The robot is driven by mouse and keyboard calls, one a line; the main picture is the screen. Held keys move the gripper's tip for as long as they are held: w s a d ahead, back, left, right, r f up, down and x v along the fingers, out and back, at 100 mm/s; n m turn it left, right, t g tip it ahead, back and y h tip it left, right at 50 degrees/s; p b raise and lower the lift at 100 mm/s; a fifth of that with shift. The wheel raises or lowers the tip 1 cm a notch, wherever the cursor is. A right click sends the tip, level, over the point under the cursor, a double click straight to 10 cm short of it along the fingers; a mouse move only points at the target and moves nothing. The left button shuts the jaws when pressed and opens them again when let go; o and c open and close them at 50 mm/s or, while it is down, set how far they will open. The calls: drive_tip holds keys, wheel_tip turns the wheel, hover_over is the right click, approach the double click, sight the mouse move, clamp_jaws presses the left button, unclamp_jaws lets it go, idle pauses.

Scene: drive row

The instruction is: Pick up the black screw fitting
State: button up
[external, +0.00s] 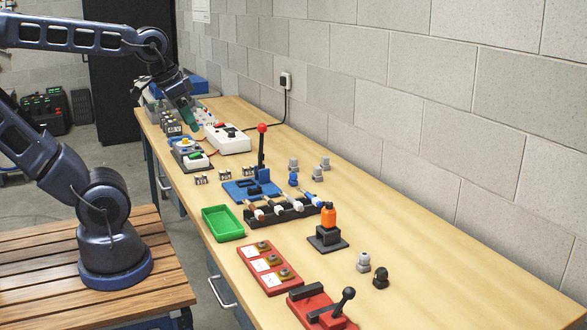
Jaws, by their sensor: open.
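A small black screw fitting (381,278) stands upright on the wooden bench top, near the front right. A similar white-grey fitting (363,262) stands just to its left and behind it, apart from it. My gripper (190,124) is at the far left end of the bench, pointing down above the far electrical boxes, a long way from the black fitting. Its green part shows, but the gap between its fingertips is too small to make out. I see nothing held in it.
A black lever on a red base (322,308) stands left of the black fitting. An orange-topped device (328,228), a red panel (270,268), a green tray (222,223) and a tall red-knobbed lever (262,150) stand farther back. The bench right of the fitting is clear, up to the wall.

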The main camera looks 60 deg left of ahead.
drive_tip(key=w+d+f+m+g, duration=0.1)
drive_tip(key=w+d+m, duration=0.45)
drive_tip(key=w, duration=0.65)
drive_tip(key=m+g+h, duration=0.4)
drive_tip(key=m+h, duration=0.1)
drive_tip(key=m, duration=0.9)
approach(381, 268)
drive_tip(key=x, duration=0.6)
drive_tip(key=shift+w+a+f, duration=0.15)
drive_tip(key=shift+w+f, duration=0.05)
drive_tip(key=shift+w, duration=0.2)
drive_tip(key=shift+s+x, duration=0.2)
drive_tip(key=shift+x, duration=1.05)
drive_tip(key=shift+s+x, duration=0.2)
drive_tip(key=shift+x, duration=1.05)
drive_tip(key=shift+r, duration=0.1)
drive_tip(key=c, duration=1.1)
